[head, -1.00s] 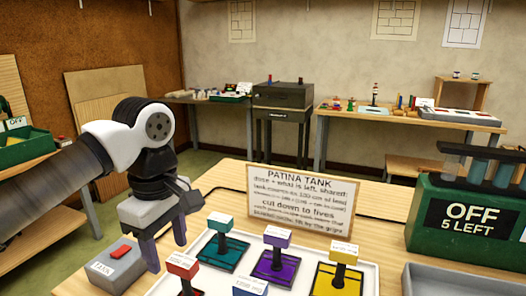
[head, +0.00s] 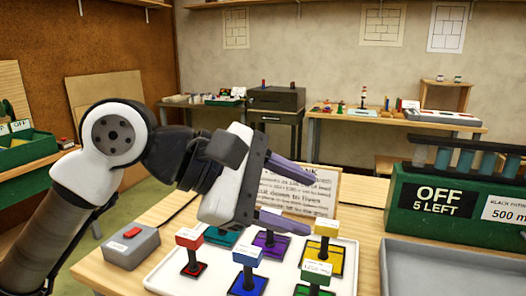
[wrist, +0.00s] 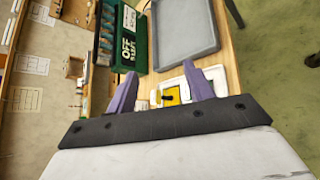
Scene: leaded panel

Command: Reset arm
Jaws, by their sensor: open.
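My gripper (head: 290,196) is raised in front of the patina tank sign (head: 325,190) and covers much of it in the head view. Its two purple fingers point right and stand apart, with nothing between them. In the wrist view the open fingers (wrist: 160,90) frame part of the white tray and a yellow piece (wrist: 171,96) beyond them. My arm is bent, rising from the lower left of the head view.
A white tray (head: 167,276) with several coloured handled stamps lies below my gripper. A grey box with a red button (head: 131,233) is left of it. A green "OFF 5 LEFT" rack (head: 403,215) and a grey tray (head: 440,250) are at right.

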